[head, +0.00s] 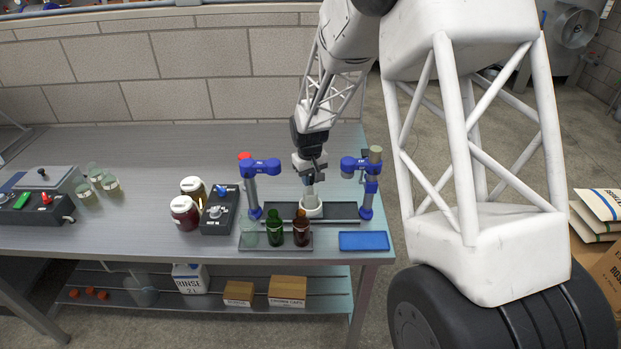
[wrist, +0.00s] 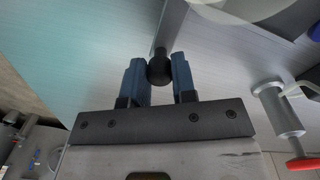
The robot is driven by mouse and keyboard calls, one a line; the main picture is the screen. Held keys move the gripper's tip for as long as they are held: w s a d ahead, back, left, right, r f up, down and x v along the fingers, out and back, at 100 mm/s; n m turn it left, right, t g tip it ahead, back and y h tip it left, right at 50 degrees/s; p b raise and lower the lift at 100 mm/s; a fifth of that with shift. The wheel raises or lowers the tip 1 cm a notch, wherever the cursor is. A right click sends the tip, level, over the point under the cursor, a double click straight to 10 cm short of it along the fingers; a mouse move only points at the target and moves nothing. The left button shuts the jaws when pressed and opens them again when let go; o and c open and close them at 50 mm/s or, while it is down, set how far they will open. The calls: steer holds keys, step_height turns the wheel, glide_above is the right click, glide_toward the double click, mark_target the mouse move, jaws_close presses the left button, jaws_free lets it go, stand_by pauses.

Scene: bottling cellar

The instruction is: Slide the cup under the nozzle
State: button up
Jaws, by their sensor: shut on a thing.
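A white cup (head: 309,206) stands on a dark rail between two blue-headed stands, the left one (head: 260,167) and the right one (head: 362,165). I cannot tell which stand carries the nozzle. My gripper (head: 309,180) is just above and behind the cup in the head view. In the wrist view its blue fingers (wrist: 160,80) are on both sides of a dark round knob (wrist: 160,70) at the end of a grey bar (wrist: 168,28), shut on it. A pale round edge (wrist: 240,8) at the top may be the cup. The bar's far end is out of sight.
Clear, green and brown bottles (head: 301,229) stand on a tray in front of the rail. A blue mat (head: 364,241) lies at the front right. A black control box (head: 220,210) and jars (head: 185,212) stand to the left. The bench beyond is mostly clear.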

steer(key=shift+a, duration=0.1)
jaws_close()
steer(key=shift+a, duration=3.4)
steer(key=o, duration=0.9)
jaws_free()
steer(key=shift+o, duration=0.2)
steer(key=shift+r, duration=0.1)
step_height(320, 180, up, 8)
steer(key=shift+a, duration=0.1)
